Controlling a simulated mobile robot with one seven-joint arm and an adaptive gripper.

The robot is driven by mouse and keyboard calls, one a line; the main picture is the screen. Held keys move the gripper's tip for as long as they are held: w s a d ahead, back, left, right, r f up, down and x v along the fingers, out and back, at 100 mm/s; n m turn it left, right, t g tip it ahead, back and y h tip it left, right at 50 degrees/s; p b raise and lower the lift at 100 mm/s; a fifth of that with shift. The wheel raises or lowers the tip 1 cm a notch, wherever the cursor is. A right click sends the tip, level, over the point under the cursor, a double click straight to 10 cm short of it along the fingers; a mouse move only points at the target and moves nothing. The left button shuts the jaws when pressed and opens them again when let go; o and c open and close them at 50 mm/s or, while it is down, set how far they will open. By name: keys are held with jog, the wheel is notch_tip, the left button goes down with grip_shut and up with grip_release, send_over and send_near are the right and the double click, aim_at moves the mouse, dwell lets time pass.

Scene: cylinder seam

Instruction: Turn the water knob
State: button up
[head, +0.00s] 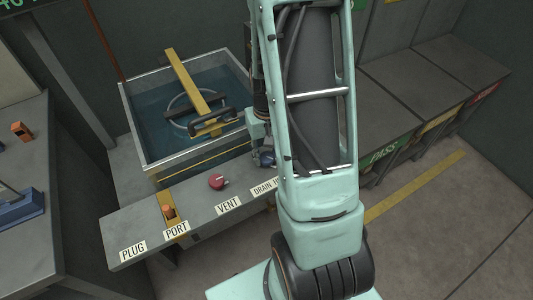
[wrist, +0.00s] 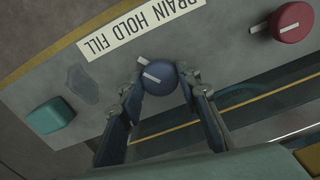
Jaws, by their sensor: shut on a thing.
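The blue round knob (wrist: 160,78) sits on the grey panel beside a white label strip (wrist: 140,28) reading DRAIN HOLD FILL, upside down in the wrist view. A white pointer mark shows on the knob's left part. My gripper (wrist: 161,84) is shut on the knob, one finger on each side of it. In the head view, my gripper (head: 262,150) is at the knob (head: 267,159), right of the red VENT knob, and my arm hides part of the label.
A teal block (wrist: 50,115) is left of my fingers in the wrist view.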

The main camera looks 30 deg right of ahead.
aim_at(267, 157)
jog(key=shift+m, duration=0.3)
jog(key=m, duration=0.2)
jog(key=shift+m+p, duration=0.3)
jog(key=shift+m, duration=0.1)
jog(key=m+p, duration=0.1)
jog(key=m, duration=0.2)
jog(key=shift+r+m, duration=0.1)
jog(key=shift+m, duration=0.3)
jog(key=m+p, duration=0.1)
jog(key=m, duration=0.2)
jog(key=shift+m+p, duration=0.6)
jog(key=shift+m, duration=1.3)
jog(key=o, duration=1.1)
notch_tip(267, 157, up, 12)
jog(key=shift+f, duration=0.1)
